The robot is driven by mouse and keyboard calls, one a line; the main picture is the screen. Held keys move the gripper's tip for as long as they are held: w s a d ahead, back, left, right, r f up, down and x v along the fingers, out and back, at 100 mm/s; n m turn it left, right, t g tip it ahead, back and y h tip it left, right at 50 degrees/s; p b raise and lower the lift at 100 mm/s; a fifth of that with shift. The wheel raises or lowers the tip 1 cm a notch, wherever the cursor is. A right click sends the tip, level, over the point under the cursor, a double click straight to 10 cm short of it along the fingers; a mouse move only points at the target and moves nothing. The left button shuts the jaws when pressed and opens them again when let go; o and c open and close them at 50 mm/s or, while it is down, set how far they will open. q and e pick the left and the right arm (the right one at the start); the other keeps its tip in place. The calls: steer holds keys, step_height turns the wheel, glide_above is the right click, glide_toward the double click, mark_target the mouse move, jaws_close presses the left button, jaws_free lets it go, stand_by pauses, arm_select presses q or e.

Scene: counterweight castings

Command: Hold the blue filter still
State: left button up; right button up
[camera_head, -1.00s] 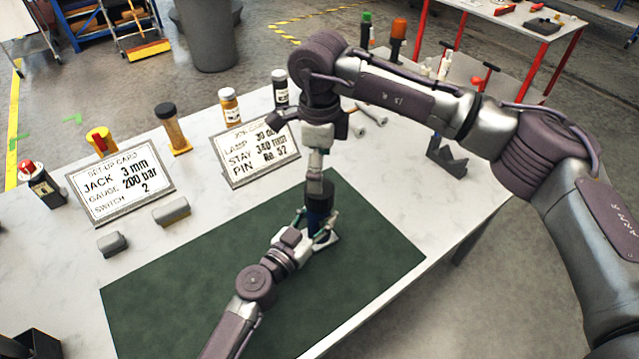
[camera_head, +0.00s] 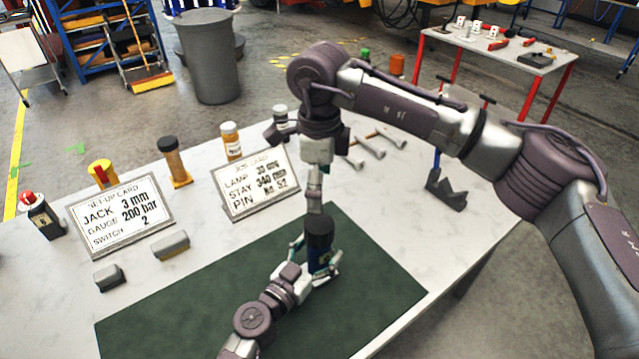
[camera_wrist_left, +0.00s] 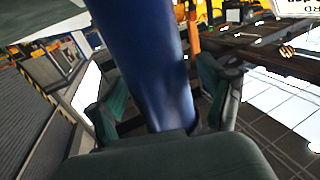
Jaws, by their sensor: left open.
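The blue filter (camera_head: 318,258), an upright dark blue cylinder with a black top, stands over the green mat (camera_head: 210,310). My left gripper (camera_head: 316,258) reaches it from the front left, with its fingers open on either side of it. In the left wrist view, the filter (camera_wrist_left: 150,70) rises between the green-padded fingers; whether either pad touches it I cannot tell. My right gripper (camera_head: 314,202) points down from above, its tip close to the filter's black top. Its fingertips are too small and partly hidden to read. The filter's foot is largely hidden by my left gripper.
Two cards, the set-up card (camera_head: 120,215) and the job card (camera_head: 255,183), stand at the back of the white table. Bottles and small grey blocks stand nearby. A dark notched block (camera_head: 446,190) is at the right. The mat's left part is clear.

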arm_select(q)
steer(key=v, duration=1.2)
